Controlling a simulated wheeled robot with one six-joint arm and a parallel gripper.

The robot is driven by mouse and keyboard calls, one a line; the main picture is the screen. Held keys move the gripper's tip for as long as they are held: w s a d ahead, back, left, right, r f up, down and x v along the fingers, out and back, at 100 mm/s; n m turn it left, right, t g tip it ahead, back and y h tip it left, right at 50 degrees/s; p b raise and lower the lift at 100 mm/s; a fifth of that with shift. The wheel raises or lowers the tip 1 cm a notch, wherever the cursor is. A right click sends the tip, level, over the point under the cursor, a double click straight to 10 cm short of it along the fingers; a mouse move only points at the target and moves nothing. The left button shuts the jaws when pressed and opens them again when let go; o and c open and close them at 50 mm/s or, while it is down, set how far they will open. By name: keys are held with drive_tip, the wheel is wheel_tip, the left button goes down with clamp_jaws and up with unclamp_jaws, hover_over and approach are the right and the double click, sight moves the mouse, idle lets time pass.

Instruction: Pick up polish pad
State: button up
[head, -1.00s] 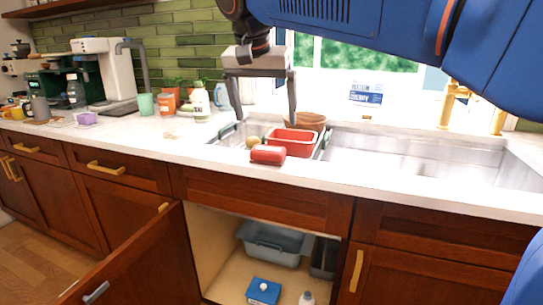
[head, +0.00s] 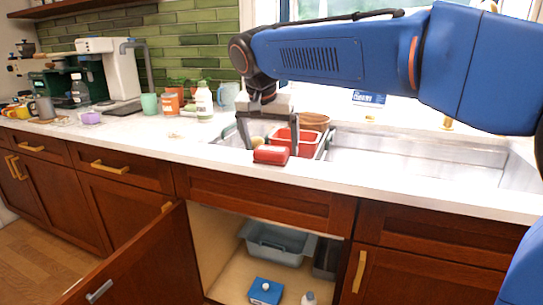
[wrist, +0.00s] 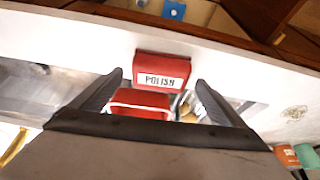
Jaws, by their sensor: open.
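The polish pad (head: 271,155) is a red block lying on the counter's front strip, just before the sink. In the wrist view its white label reads POLISH (wrist: 163,70). My gripper (head: 270,148) is open and points down over the sink's front edge near the pad. In the wrist view the gripper's fingertips (wrist: 160,77) stand left and right of the pad, with the pad between or just beyond them. Nothing is held. Whether the fingers touch the pad cannot be told.
A red bin (head: 284,135) sits in the sink (head: 420,156) right behind the pad. A brown bowl (head: 314,119) stands behind it. A white bottle (head: 204,103) and cups stand to the left. Below, a cabinet door (head: 140,262) hangs open. The counter left of the sink is fairly clear.

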sight(271, 150)
drive_tip(key=shift+w+f, duration=0.1)
drive_tip(key=shift+f, duration=0.1)
drive_tip(key=c, duration=1.1)
drive_tip(key=shift+c, duration=0.2)
drive_tip(key=shift+r, duration=0.1)
wheel_tip(271, 150, up, 10)
drive_tip(key=o, duration=0.3)
drive_tip(key=shift+c, duration=1)
